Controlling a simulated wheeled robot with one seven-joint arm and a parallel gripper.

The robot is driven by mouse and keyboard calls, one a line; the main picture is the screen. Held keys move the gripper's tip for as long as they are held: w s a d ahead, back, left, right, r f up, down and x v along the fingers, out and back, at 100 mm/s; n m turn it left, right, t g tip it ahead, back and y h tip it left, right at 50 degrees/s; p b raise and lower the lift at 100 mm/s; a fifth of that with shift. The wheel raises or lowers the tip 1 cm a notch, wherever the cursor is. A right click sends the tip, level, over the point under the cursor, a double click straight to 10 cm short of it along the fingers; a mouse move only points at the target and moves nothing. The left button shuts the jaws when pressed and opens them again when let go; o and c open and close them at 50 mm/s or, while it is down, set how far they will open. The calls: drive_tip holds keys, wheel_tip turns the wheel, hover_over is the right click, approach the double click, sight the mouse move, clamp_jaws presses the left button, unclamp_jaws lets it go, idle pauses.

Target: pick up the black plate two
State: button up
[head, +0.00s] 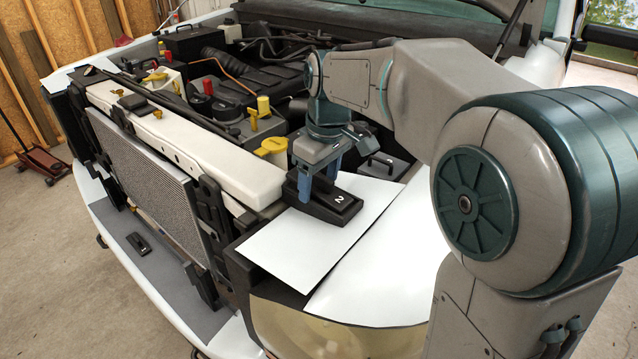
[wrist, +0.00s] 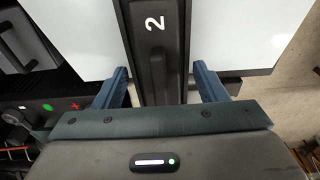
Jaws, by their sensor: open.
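The black plate two (head: 338,200) is a dark block with a raised middle and a white "2". It lies on a white sheet at the front corner of the engine bay. My gripper (head: 319,190) points down over its left part, with blue fingers apart. In the wrist view, the plate (wrist: 153,50) runs between the two open fingers (wrist: 162,84), with a gap on each side. The plate's near end is hidden by my gripper's body in the wrist view.
The white sheet (head: 290,250) lies around the plate. A yellow cap (head: 272,146) and the cream crossmember (head: 190,140) are to the left. Another black handled piece (head: 380,165) lies behind. A small black piece (head: 138,244) rests on the grey bumper mat (head: 165,275).

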drive_tip(key=c, duration=1.2)
drive_tip(key=shift+r, duration=0.15)
